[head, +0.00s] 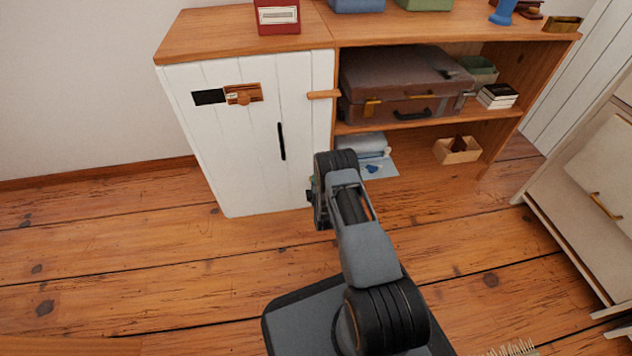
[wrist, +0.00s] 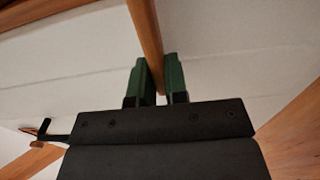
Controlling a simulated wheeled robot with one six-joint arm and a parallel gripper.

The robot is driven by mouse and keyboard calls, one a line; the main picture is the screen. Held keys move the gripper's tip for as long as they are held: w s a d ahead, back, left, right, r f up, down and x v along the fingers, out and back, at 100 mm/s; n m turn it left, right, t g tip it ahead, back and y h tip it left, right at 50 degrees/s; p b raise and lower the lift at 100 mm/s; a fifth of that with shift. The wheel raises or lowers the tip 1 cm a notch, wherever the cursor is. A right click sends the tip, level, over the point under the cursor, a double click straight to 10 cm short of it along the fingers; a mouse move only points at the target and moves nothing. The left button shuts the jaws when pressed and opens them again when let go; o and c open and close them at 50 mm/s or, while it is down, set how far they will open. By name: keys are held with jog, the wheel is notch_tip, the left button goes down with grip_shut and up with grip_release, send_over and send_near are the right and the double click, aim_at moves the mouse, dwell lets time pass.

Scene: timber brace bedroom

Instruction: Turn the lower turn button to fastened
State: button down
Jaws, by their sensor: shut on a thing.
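The white plank door (head: 245,130) of the low cabinet stands shut in the head view. A wooden upper turn button (head: 323,94) lies level across its right edge. The lower turn button cannot be seen in the head view, where my arm covers the lower right part of the door. In the wrist view, my gripper (wrist: 159,82) has its green fingers close on either side of a narrow wooden bar (wrist: 146,35), against a white surface. The bar looks like the lower turn button; its far end and pivot are not clear.
The door carries a wooden slide latch (head: 243,94) and a black handle (head: 282,141). Open shelves to the right hold a brown suitcase (head: 395,85), books (head: 497,95) and a small wooden box (head: 458,150). A pale drawer unit (head: 590,190) stands at right. Floor at left is clear.

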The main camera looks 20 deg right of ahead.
jog(key=c, duration=1.1)
grip_release()
jog(key=shift+c, duration=0.2)
jog(key=s+a+p, duration=0.2)
jog(key=s+p, duration=0.3)
jog(key=s, duration=0.8)
jog(key=shift+s+a, duration=0.3)
jog(key=shift+a, duration=0.1)
